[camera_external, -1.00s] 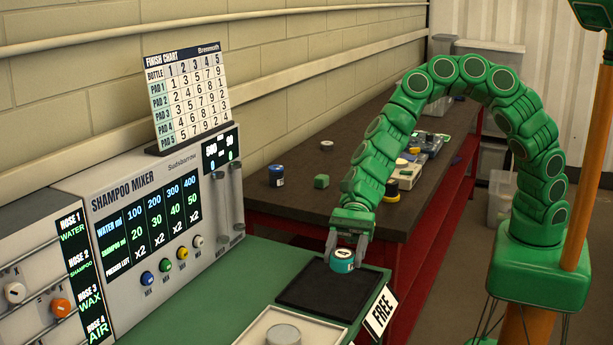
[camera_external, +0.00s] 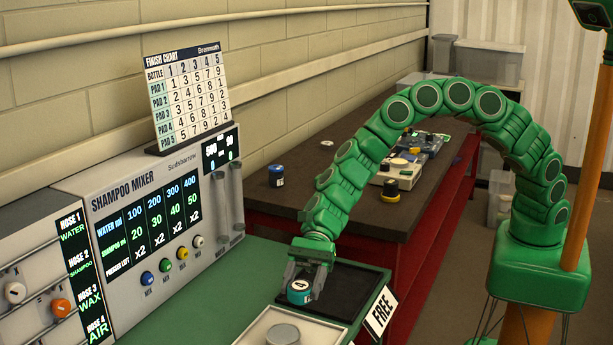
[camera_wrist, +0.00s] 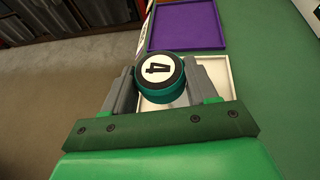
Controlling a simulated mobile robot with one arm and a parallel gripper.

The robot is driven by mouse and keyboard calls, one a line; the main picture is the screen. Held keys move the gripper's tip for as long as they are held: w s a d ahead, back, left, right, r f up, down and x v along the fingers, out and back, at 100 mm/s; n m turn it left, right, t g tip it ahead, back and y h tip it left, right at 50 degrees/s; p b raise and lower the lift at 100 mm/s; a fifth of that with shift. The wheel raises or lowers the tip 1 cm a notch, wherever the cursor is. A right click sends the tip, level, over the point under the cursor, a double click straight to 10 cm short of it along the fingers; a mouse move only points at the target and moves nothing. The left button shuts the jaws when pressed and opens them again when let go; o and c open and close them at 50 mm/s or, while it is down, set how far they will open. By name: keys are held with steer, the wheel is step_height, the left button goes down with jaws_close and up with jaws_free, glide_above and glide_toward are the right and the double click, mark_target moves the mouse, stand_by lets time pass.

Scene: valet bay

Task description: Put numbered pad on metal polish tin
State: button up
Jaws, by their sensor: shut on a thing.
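The numbered pad (camera_external: 300,294) is a short teal disc with a black 4 on its white top. My gripper (camera_external: 304,283) is shut on its sides and holds it over the left part of a black tray; the wrist view shows the pad (camera_wrist: 160,75) between both fingers. I cannot make out a label reading metal polish. A plain grey round lid or tin (camera_external: 283,334) sits in a white tray (camera_external: 252,335) at the bottom edge, in front of the pad and a little left of it. In the wrist view the pad hides part of the white tray.
The black tray (camera_external: 350,285) lies on the green counter (camera_external: 190,310), beside a FREE sign (camera_external: 381,311). The wrist view shows a purple tray (camera_wrist: 186,25). The shampoo mixer (camera_external: 150,220) stands left. A blue jar (camera_external: 276,176) and a yellow-black disc (camera_external: 390,191) are on the brown table.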

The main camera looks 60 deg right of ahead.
glide_above(285, 330)
steer(key=shift+s+d+f, duration=0.1)
steer(key=shift+d+f, duration=0.05)
steer(key=shift+f, duration=3.9)
steer(key=o, duration=1)
steer(key=shift+f, duration=0.1)
